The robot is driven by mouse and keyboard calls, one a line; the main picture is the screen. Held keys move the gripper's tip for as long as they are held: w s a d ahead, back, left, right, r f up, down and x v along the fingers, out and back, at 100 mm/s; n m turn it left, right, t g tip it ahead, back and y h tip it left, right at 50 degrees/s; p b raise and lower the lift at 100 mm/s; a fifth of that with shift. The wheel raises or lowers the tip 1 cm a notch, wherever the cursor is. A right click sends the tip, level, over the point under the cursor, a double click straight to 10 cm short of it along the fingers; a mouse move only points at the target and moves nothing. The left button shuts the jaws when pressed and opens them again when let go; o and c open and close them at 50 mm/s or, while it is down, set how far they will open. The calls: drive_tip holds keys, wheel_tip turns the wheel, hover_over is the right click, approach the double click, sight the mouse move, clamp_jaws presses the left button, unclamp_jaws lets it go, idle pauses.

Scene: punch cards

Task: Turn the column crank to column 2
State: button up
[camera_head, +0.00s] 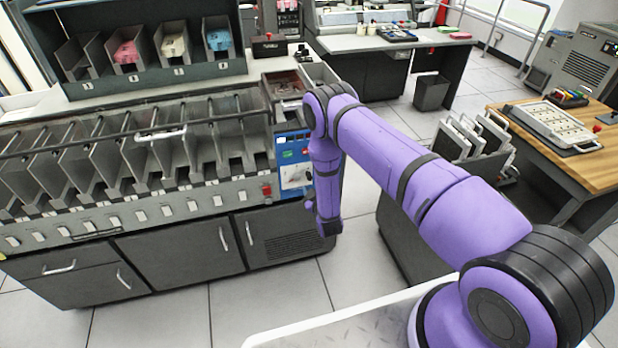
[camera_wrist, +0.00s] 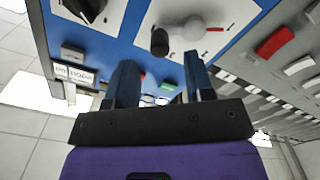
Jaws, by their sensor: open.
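The column crank (camera_wrist: 190,30) shows in the wrist view on a white dial plate (camera_wrist: 232,12) with tick marks. It has a pale round hub, a black upright handle knob (camera_wrist: 160,42) to its left, and a red pointer on its right. I cannot read any column number. My gripper (camera_wrist: 160,62) is open, with its two blue-grey fingers apart and empty. The crank's handle shows beyond the gap between the fingertips; no contact is visible. In the head view the dial plate (camera_head: 296,176) is on the sorter's blue end panel (camera_head: 289,150), partly covered by my arm.
A black knob (camera_wrist: 90,8) on another white plate is at upper left in the wrist view. A red switch (camera_wrist: 275,41) and white switches (camera_wrist: 299,65) are at right.

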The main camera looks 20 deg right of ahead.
sight(310, 179)
drive_tip(key=shift+w, duration=2.65)
drive_tip(key=shift+c, duration=0.5)
clamp_jaws()
drive_tip(key=f+m, duration=0.1)
drive_tip(key=m, duration=0.2)
drive_tip(key=f+m, duration=0.1)
drive_tip(key=m, duration=0.2)
drive_tip(key=f+m, duration=0.1)
drive_tip(key=m, duration=0.2)
drive_tip(key=shift+d+f, duration=0.2)
drive_tip(key=shift+f, duration=0.15)
drive_tip(key=shift+a+f+m, duration=0.1)
drive_tip(key=shift+f+m, duration=0.1)
drive_tip(key=shift+m, duration=0.45)
drive_tip(key=shift+a+f+m, duration=0.1)
drive_tip(key=shift+f+m, duration=0.05)
drive_tip(key=shift+m, duration=0.5)
drive_tip(key=shift+s, duration=0.1)
